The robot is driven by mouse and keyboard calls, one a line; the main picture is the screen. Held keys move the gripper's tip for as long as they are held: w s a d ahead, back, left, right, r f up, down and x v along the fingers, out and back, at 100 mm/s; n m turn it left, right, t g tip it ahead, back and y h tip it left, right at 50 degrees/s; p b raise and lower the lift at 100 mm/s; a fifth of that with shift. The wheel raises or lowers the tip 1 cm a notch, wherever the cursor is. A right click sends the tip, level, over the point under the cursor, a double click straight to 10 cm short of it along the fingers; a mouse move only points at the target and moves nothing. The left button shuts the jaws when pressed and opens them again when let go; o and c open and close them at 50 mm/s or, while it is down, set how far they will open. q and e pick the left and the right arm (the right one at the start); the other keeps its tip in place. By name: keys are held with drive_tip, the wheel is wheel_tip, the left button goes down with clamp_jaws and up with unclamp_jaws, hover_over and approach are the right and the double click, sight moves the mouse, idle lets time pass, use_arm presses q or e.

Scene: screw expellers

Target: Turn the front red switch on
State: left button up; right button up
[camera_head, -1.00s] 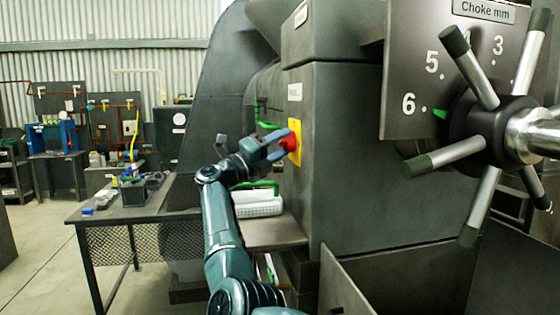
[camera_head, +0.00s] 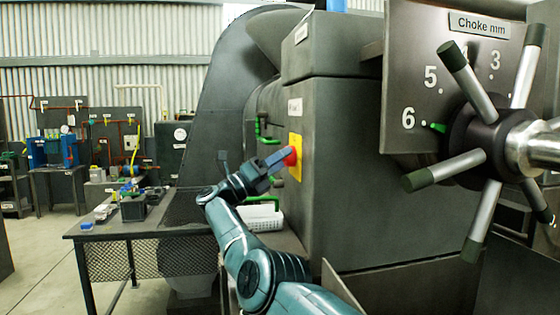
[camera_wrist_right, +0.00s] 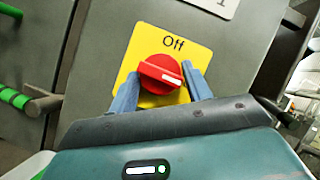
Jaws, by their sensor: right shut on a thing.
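The red switch (camera_head: 290,156) sits on a yellow plate (camera_head: 296,143) on the front side of the dark machine housing. In the right wrist view the red knob (camera_wrist_right: 160,73) shows under the word "Off" on the yellow plate (camera_wrist_right: 190,50). The knob's white mark points to the lower right. My right gripper (camera_head: 285,157) is at the switch, with its blue fingers (camera_wrist_right: 163,88) on either side of the knob and shut on it. My left gripper is not in view.
A choke plate with a large spoked handwheel (camera_head: 490,140) stands at the right. A table (camera_head: 150,225) with small boxes is at the left. Green-handled levers (camera_wrist_right: 15,98) are beside the plate.

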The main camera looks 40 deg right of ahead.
idle(0.5)
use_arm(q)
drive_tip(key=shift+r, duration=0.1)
use_arm(e)
drive_tip(key=o, duration=0.9)
drive_tip(key=shift+o, duration=0.2)
drive_tip(key=shift+f, duration=0.15)
